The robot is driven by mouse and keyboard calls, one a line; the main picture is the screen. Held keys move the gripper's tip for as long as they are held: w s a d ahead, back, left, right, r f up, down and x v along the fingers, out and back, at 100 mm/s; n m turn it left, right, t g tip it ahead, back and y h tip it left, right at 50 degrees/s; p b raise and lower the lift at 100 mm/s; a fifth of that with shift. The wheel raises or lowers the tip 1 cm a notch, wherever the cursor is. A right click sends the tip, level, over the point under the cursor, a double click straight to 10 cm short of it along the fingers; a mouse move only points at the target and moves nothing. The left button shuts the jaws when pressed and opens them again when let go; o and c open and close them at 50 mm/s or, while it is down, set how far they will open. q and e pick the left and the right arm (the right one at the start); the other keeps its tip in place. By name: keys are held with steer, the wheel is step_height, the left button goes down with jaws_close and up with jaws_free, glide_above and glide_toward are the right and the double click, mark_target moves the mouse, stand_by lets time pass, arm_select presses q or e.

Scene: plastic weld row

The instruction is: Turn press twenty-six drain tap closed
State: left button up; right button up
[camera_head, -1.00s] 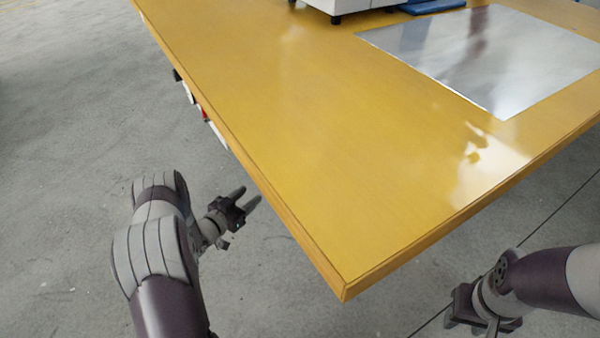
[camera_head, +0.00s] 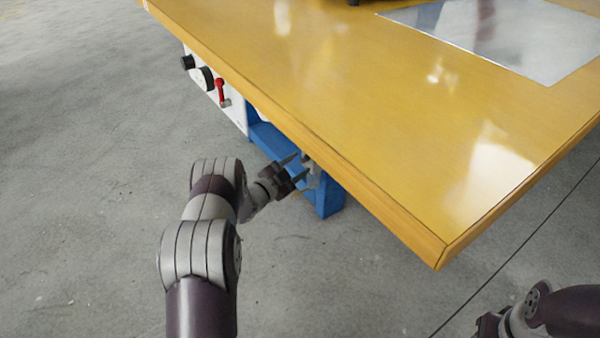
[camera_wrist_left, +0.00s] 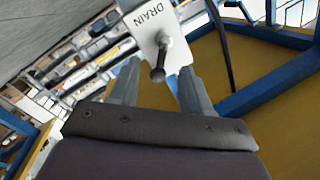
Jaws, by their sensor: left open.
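The drain tap shows in the left wrist view as a grey lever with a round dark end (camera_wrist_left: 158,72), on a pale plate marked DRAIN (camera_wrist_left: 150,22). My left gripper (camera_wrist_left: 160,66) is open, with one finger on each side of the lever in that view; I cannot tell if either touches it. In the head view, my left gripper (camera_head: 302,167) is beside the table's left edge, near the blue leg, where the tap is mostly hidden. My right gripper (camera_head: 488,325) is partly in view at the bottom right edge, its fingers not visible.
The yellow tabletop (camera_head: 340,110) overhangs my left gripper closely. A white panel (camera_head: 236,108) with dark knobs and a red lever (camera_head: 220,90) is on the table's side. A blue frame leg (camera_head: 329,195) stands behind the gripper. Floor to the left is clear.

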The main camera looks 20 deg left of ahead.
arm_select(q)
steer(key=shift+x, duration=0.9)
arm_select(e)
steer(key=shift+f, duration=0.55)
